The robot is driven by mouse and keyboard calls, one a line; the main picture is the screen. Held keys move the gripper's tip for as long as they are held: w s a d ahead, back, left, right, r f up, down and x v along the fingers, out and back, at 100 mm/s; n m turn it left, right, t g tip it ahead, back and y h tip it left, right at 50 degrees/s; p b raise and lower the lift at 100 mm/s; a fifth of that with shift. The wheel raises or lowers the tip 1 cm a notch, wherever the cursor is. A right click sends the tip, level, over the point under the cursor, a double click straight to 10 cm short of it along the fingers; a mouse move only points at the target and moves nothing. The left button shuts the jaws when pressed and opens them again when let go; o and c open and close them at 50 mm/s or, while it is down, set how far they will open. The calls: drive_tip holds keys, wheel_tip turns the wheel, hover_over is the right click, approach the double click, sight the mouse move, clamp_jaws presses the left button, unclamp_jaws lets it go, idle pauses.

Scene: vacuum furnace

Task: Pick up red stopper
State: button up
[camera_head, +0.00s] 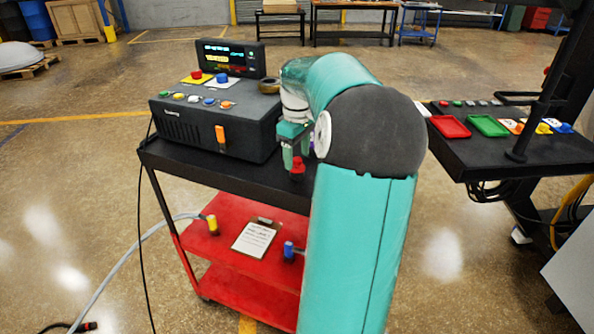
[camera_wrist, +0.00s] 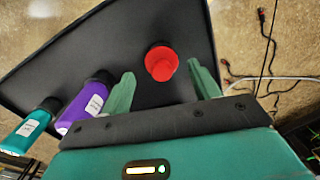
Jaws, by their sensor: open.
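The red stopper (camera_wrist: 161,63) stands on the black top of the cart (camera_wrist: 60,55). In the wrist view it lies between the two fingers of my gripper (camera_wrist: 160,85), near their tips, with a gap on both sides. In the head view the red stopper (camera_head: 297,165) shows at the cart's front edge, just below the green fingers of my gripper (camera_head: 292,158). My gripper is open and empty. My arm hides the right part of the cart top in the head view.
A purple bottle (camera_wrist: 85,103) and a teal bottle (camera_wrist: 37,123) stand left of my gripper in the wrist view. A black control box (camera_head: 222,120) fills the cart's left side. A second table (camera_head: 480,158) with red and green trays is at the right.

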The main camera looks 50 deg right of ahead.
sight(297, 159)
wheel_tip(297, 159, down, 5)
drive_tip(key=shift+a+r, duration=0.1)
drive_tip(key=c, duration=1)
drive_tip(key=shift+c, duration=0.2)
drive_tip(key=shift+r, duration=0.2)
